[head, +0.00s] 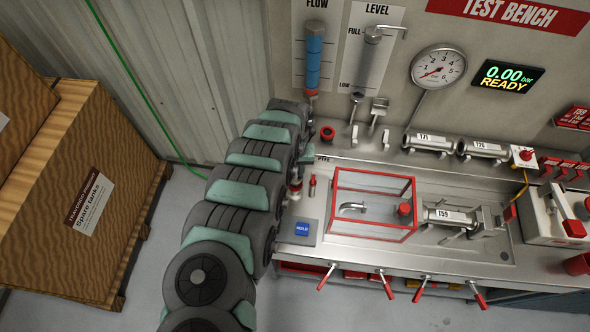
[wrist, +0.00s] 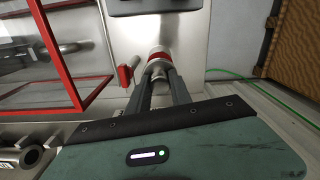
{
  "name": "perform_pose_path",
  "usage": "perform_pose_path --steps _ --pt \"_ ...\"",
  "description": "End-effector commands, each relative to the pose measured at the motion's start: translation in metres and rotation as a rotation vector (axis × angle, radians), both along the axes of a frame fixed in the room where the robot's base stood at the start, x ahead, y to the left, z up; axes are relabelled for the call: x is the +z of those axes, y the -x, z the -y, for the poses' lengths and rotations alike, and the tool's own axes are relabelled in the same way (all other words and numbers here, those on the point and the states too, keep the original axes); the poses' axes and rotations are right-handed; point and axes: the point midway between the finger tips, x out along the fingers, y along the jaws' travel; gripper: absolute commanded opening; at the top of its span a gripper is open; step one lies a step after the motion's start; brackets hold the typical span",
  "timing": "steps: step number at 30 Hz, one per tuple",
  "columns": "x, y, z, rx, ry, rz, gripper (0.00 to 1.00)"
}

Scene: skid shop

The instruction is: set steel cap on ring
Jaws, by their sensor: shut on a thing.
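In the wrist view my gripper (wrist: 160,77) has its two dark fingers closed on a small steel piece, which looks like the steel cap (wrist: 156,69). A red ring (wrist: 160,58) on a steel fitting shows right at the fingertips, close to the cap. I cannot tell whether cap and ring touch. In the head view the red ring (head: 295,187) is near the bench's left edge, beside my arm. My arm's dark and green links hide most of the gripper there.
A red lever (head: 312,184) stands just right of the ring. A red-framed clear box (head: 374,204) stands farther right. A blue button panel (head: 302,231) lies in front. Another red ring-like part (head: 327,133) is at the back. A wooden crate (head: 84,200) stands on the floor left.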

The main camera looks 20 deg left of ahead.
Motion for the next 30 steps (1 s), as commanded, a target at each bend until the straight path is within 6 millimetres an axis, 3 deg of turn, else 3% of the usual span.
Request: perform_pose_path --steps 30 --pt "-0.0045 -0.0006 0.0002 -0.001 0.0 0.001 0.0"
